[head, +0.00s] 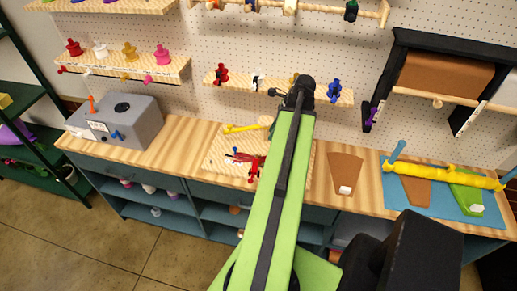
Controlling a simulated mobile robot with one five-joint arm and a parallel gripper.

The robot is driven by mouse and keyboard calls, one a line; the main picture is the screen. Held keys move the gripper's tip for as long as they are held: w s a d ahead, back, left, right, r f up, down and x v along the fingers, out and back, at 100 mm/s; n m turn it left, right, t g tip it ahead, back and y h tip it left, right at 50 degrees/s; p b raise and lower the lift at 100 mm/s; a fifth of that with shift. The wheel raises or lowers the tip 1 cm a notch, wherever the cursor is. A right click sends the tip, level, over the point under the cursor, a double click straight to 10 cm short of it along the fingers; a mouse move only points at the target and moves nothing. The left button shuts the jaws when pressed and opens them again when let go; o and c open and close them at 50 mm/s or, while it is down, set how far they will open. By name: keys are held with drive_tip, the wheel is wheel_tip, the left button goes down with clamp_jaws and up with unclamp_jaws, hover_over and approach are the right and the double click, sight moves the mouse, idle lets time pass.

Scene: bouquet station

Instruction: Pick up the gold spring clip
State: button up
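A narrow wooden shelf (228,84) on the pegboard holds small clip-like things: a red one (221,74), a white and black one (258,81) and a blue one (335,90). A small patch of gold (294,78) shows between them, mostly hidden behind the end of my arm; it looks like the gold spring clip. My gripper (300,86) is a dark shape at the far end of my green arm, in front of this shelf. Its fingers cannot be made out, nor whether it touches the gold clip.
A wooden counter (205,135) runs below, with a grey box (118,122) at left and a board (222,160) carrying red and yellow things. A blue mat (455,212) with a yellow roll (443,174) lies at right. Another shelf (118,69) holds several coloured pieces.

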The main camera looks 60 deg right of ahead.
drive_tip(key=s, duration=0.2)
drive_tip(key=b, duration=1.1)
hover_over(259, 155)
drive_tip(key=s+d, duration=0.1)
drive_tip(key=s, duration=0.2)
drive_tip(key=shift+m, duration=0.4)
wheel_tip(259, 155, down, 11)
drive_tip(key=shift+w+r, duration=0.1)
drive_tip(key=shift+w, duration=0.05)
drive_tip(key=shift+w+f+b, duration=0.15)
drive_tip(key=shift+f+b, duration=0.05)
drive_tip(key=shift+b, duration=0.2)
drive_tip(key=shift+r, duration=0.15)
drive_tip(key=b+x, duration=0.4)
drive_tip(key=x, duration=0.1)
drive_tip(key=shift+w+a+b, duration=0.15)
drive_tip(key=shift+a+b, duration=0.05)
drive_tip(key=shift+b, duration=0.1)
clamp_jaws()
